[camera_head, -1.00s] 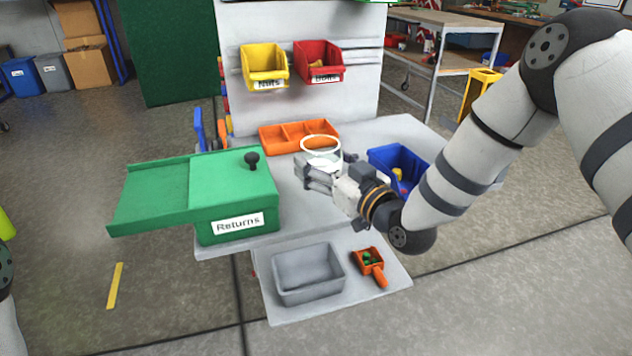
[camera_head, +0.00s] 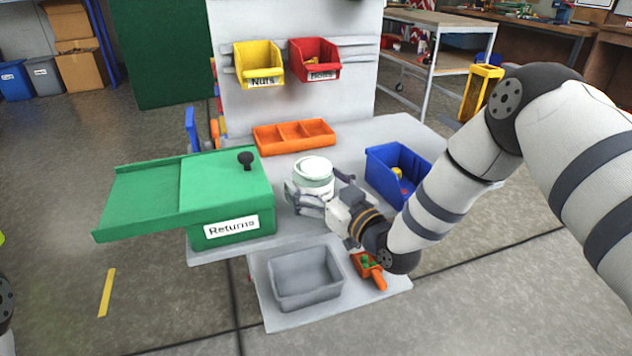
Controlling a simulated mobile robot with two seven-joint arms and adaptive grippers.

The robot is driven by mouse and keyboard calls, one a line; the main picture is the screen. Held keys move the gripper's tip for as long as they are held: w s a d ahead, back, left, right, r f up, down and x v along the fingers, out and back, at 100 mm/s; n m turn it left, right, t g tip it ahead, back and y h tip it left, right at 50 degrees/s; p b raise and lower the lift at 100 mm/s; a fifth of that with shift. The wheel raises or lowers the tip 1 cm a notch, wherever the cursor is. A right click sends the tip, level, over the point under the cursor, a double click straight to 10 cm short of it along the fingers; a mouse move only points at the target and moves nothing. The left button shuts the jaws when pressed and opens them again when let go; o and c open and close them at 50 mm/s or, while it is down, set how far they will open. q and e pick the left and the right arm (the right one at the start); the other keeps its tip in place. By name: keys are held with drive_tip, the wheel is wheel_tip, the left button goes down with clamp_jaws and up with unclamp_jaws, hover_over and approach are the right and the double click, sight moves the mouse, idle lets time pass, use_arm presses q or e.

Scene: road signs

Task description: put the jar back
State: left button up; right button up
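A pale jar with a white lid (camera_head: 313,168) is upright over the middle of the grey worktop, behind my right gripper. My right gripper (camera_head: 318,192) comes in from the right, with one finger at the jar's front left and the other at its right side. The fingers hide the jar's lower part. I cannot tell whether they press on it or whether its base rests on the worktop. My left gripper is out of view.
The green Returns box (camera_head: 232,229) with a knobbed lid stands left. An orange divided tray (camera_head: 294,137) is behind, a blue bin (camera_head: 398,158) right. A grey bin (camera_head: 304,279) and orange scoop (camera_head: 380,283) are in front. Yellow (camera_head: 259,65) and red (camera_head: 316,62) bins hang above.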

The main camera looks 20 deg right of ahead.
drive_tip(key=shift+r, duration=0.35)
drive_tip(key=p+v, duration=0.2)
drive_tip(key=v, duration=0.9)
drive_tip(key=s+a+f+m+g+h, duration=0.1)
drive_tip(key=s+f+m+g+h, duration=0.1)
drive_tip(key=s+f+g, duration=1.2)
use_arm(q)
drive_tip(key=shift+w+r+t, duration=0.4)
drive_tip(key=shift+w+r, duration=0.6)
use_arm(e)
drive_tip(key=s+d+f+m+g+h, duration=0.1)
drive_tip(key=s+f, duration=0.3)
drive_tip(key=s, duration=0.9)
drive_tip(key=s+d+f+m+g+h, duration=0.1)
drive_tip(key=s+f+g, duration=0.3)
drive_tip(key=s, duration=1)
drive_tip(key=shift+s+d+f+h, duration=0.3)
drive_tip(key=shift+d+f+h, duration=0.2)
drive_tip(key=shift+f+h, duration=0.1)
